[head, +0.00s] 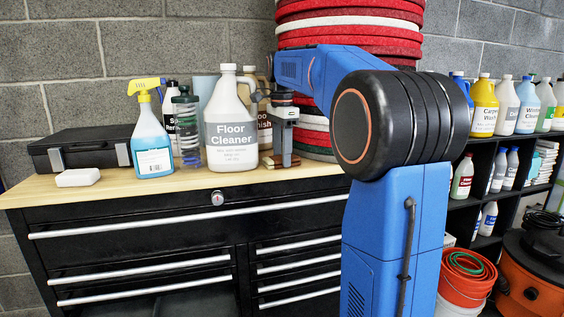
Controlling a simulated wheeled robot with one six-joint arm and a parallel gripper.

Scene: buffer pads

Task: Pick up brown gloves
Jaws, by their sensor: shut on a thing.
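The brown gloves (270,161) are a small flat brown bundle on the wooden worktop, just right of the big white Floor Cleaner jug. My gripper (287,156) points straight down with its fingertips at the gloves and is shut on them. The fingers hide part of the gloves. The gloves look level with the worktop; I cannot tell whether they touch it.
The Floor Cleaner jug (232,120) stands close left of my gripper. A blue spray bottle (152,140), a black case (75,150) and a white block (78,177) are further left. Red and white pads (349,22) are stacked behind my arm. The worktop's front (190,190) is clear.

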